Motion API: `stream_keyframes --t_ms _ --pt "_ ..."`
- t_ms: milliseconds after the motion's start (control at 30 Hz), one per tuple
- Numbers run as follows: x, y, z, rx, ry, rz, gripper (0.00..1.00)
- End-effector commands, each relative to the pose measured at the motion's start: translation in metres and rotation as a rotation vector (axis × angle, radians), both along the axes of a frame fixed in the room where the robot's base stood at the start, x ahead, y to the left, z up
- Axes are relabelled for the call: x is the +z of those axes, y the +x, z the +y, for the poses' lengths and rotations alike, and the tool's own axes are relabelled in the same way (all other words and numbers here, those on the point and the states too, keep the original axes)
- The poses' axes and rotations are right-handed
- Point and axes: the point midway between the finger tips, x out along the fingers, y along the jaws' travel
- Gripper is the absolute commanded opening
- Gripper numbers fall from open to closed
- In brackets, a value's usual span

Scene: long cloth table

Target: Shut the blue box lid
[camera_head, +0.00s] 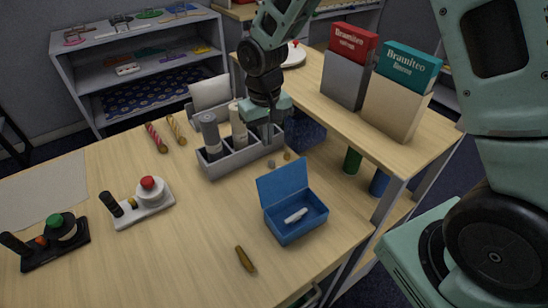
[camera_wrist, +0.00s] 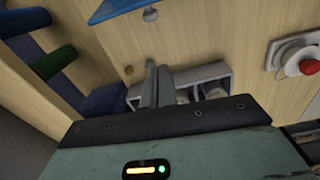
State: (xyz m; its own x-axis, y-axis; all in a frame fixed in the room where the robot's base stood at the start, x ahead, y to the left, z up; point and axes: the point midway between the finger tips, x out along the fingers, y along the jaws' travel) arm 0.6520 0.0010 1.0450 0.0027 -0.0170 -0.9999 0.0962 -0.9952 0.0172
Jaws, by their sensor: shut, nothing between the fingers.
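The blue box (camera_head: 302,230) stands on the table, right of centre in the head view, with a small white item (camera_head: 295,215) inside. Its blue lid (camera_head: 282,182) is up and open at the box's back edge. Part of a blue panel, seemingly the lid (camera_wrist: 112,10), shows at the top of the wrist view. My gripper (camera_head: 269,138) is behind the box, at the right end of a grey divided tray. Its two fingers (camera_wrist: 154,70) are together and empty in the wrist view. It is apart from the lid.
The grey tray (camera_head: 222,168) holds bottles beside my gripper; it also shows in the wrist view (camera_wrist: 205,75). A brown marker-like item (camera_head: 245,259) lies in front. A raised shelf with boxed books (camera_head: 399,90) stands right.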

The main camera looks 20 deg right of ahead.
Motion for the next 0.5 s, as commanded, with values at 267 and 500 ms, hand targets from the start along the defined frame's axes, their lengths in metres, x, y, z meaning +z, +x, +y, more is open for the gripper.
stream_keyframes --t_ms 267,500 --pt "-0.055 -0.002 0.0 0.003 -0.001 0.006 0.0" --pt "-0.054 -0.026 -0.003 0.004 0.0 0.002 0.0"
